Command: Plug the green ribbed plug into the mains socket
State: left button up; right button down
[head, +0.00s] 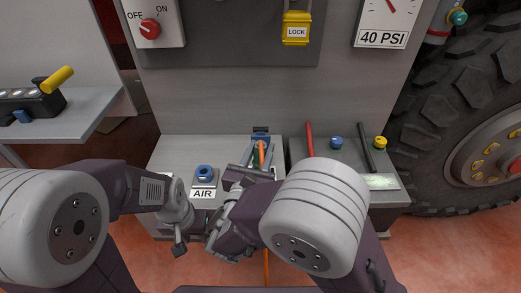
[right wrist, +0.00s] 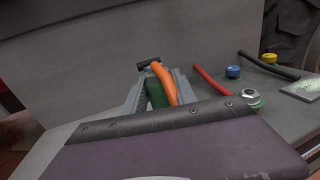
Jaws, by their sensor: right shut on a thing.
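The green ribbed plug (right wrist: 156,92) is between the fingers of my right gripper (right wrist: 153,84), which is shut on it. The orange cable (right wrist: 164,82) runs over the plug towards me. In the head view my right gripper (head: 258,152) reaches over the bench, with only a little green (head: 257,156) showing. A blue fitting with a black upright part (head: 261,133), perhaps the mains socket, stands just past the fingertips. Whether the plug touches it is hidden. My left gripper (head: 180,245) hangs low in front of the bench; its opening is unclear.
A blue round fitting on the AIR block (head: 204,176) sits left of my right gripper. A red rod (head: 309,139), blue cap (head: 336,142), black rod (head: 366,147) and yellow cap (head: 380,142) are on the right. A wall panel (head: 215,95) rises behind.

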jog(key=shift+f+b, duration=1.05)
jog(key=shift+f, duration=0.35)
jog(key=c, duration=0.9)
grip_release()
jog(key=p+v, duration=0.2)
jog(key=v, duration=0.6)
jog(key=shift+a+r, duration=0.1)
jog(key=shift+s+a, duration=0.1)
jog(key=shift+s, duration=0.5)
